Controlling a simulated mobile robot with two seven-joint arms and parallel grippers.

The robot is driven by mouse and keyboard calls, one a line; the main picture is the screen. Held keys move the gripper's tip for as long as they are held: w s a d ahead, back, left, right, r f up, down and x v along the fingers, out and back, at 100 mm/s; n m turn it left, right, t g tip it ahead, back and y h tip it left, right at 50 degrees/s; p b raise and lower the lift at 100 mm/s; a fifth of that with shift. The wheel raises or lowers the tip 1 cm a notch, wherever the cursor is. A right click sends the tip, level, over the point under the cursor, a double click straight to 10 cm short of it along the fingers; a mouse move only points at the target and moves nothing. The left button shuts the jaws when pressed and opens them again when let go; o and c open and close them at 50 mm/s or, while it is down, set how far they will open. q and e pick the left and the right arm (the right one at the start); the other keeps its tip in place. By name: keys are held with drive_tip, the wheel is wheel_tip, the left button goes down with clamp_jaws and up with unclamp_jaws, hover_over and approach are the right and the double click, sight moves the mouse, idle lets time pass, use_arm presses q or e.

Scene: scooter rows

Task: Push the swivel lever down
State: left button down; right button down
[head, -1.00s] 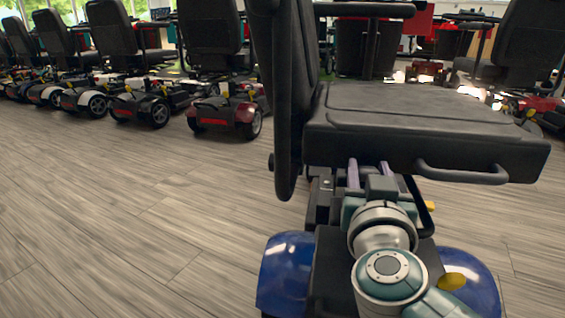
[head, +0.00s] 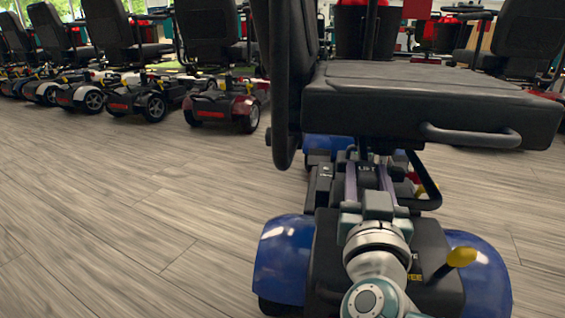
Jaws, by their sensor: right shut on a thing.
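A mobility scooter with a black seat (head: 430,105) and blue rear fenders (head: 285,262) stands close in front, seen from behind. My right gripper (head: 368,160) reaches in low under the seat, above the black rear body. Its pale purple fingers stand slightly apart and close on a part under the seat. The seat edge and my own wrist hide what it holds. I cannot make out the swivel lever for certain. A lever with a yellow knob (head: 461,257) rises from the rear body, to the right of my wrist. My left gripper is not in view.
The black backrest (head: 283,75) rises left of the seat. More scooters (head: 222,100) stand in a row at the back left. The wooden floor (head: 130,210) on the left is clear.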

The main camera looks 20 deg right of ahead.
drive_tip(key=shift+s+f, duration=0.1)
drive_tip(key=shift+f, duration=0.45)
drive_tip(key=c, duration=0.8)
unclamp_jaws()
drive_tip(key=o, duration=0.3)
drive_tip(key=shift+a+r, duration=0.1)
drive_tip(key=shift+o, duration=0.5)
drive_tip(key=shift+r, duration=0.1)
drive_tip(key=shift+r, duration=0.1)
